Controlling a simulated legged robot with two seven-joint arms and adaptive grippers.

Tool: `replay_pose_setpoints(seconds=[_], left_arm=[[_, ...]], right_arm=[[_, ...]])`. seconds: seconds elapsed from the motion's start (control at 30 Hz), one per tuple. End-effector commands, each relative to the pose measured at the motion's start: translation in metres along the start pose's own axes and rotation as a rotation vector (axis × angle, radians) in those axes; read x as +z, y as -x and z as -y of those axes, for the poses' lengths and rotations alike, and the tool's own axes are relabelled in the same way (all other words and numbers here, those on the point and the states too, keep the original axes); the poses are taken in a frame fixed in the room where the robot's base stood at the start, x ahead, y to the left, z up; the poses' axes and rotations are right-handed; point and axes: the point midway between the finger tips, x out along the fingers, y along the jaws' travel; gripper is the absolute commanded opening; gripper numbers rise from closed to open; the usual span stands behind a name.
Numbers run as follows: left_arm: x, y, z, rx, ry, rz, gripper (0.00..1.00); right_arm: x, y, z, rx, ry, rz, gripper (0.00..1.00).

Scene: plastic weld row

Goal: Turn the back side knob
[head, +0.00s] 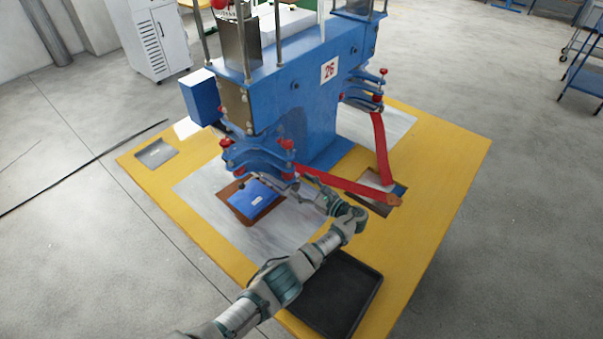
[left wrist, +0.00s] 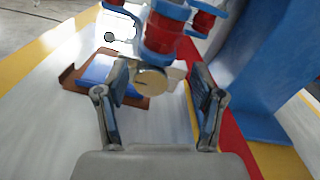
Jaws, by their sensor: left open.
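A blue machine (head: 305,100) marked 26 carries blue clamp arms with red knobs. One red knob (head: 288,145) is at the front clamp, and another red knob (head: 384,71) is at the far right clamp. I cannot tell which is the back side knob. My left gripper (head: 287,181) is at the front clamp, below its right knob. In the left wrist view the left gripper (left wrist: 160,88) is open, its fingers on either side of a round tan end (left wrist: 152,80) under a red cylinder (left wrist: 165,42). Contact is not clear. My right gripper is not in view.
The machine stands on a yellow table (head: 440,165) with pale plates. Red bars (head: 381,150) run at the right. A black tray (head: 335,293) lies at the near edge.

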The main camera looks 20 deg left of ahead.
Motion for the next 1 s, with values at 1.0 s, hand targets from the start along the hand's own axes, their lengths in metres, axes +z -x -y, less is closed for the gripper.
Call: replay_pose_setpoints(seconds=[1.0], left_arm=[[0.068, -0.007, 0.018, 0.004, 0.001, -0.001, 0.68]], right_arm=[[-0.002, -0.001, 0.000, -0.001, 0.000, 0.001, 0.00]])
